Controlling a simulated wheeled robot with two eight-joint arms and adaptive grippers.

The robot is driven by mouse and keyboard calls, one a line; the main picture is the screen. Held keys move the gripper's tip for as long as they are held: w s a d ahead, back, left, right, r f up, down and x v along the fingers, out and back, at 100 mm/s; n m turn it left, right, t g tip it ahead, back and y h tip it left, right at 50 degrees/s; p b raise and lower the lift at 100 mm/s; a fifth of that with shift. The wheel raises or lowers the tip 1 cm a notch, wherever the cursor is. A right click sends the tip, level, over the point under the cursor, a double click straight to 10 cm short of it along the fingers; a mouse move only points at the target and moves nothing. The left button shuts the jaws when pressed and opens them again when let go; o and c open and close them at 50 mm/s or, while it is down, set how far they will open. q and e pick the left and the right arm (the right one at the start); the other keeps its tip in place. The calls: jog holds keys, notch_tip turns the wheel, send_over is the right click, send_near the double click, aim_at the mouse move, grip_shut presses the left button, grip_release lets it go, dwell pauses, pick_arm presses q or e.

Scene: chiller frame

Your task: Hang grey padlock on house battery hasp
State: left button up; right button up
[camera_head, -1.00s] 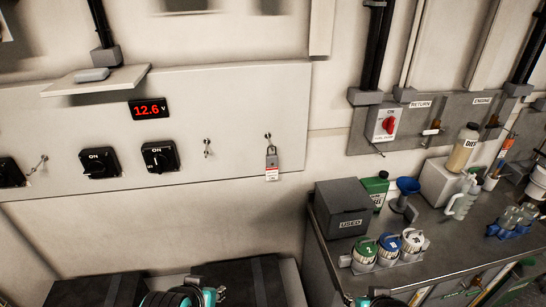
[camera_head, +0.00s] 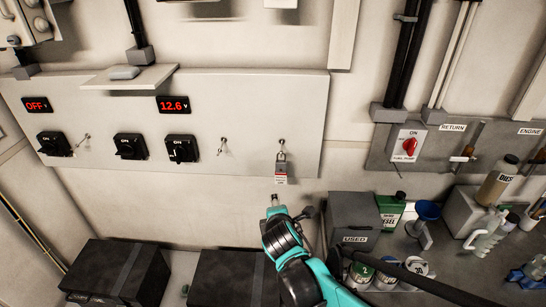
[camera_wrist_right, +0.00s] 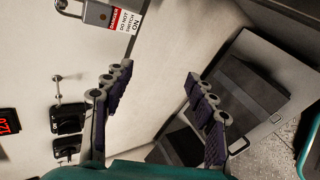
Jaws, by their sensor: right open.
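The grey padlock (camera_head: 281,166) hangs with a red and white tag from a small peg at the right end of the wall panel; it also shows in the right wrist view (camera_wrist_right: 97,13), at the top. My right gripper (camera_head: 276,203) is just below the padlock's tag in the head view, apart from it. The right wrist view shows its two fingers (camera_wrist_right: 160,78) spread with nothing between them. Black rotary switches (camera_head: 181,149) and other small metal wall fittings (camera_head: 222,147) sit left of the padlock. I cannot tell which is the house battery hasp. My left gripper is out of view.
A small shelf (camera_head: 128,77) juts out above the panel. Black boxes (camera_head: 115,272) stand on the floor below. A grey USED box (camera_head: 352,222), bottles and jars crowd the bench at right. The wall below the panel is clear.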

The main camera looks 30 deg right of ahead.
aim_at(281, 167)
jog(key=w+d+r+n+t+h+p, duration=0.1)
jog(key=w+d+n, duration=0.1)
jog(key=n, duration=0.3)
jog(key=w+d+r+n+t+h+p, duration=0.1)
jog(key=w+d+r+n, duration=0.1)
jog(key=w+n, duration=0.2)
jog(key=w+d+r+n+p, duration=0.1)
jog(key=w+d+n+p, duration=0.1)
jog(key=n, duration=0.4)
jog(key=shift+w+r+t+h, duration=0.15)
jog(key=shift+w+t+h, duration=0.25)
jog(key=shift+w, duration=0.3)
jog(key=x, duration=0.6)
jog(key=shift+w+d+r, duration=0.1)
jog(key=shift+w+d, duration=0.15)
jog(key=shift+w, duration=0.05)
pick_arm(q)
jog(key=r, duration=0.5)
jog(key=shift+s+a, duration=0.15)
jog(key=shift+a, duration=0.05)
pick_arm(e)
jog(key=shift+s+r, duration=0.1)
grip_shut()
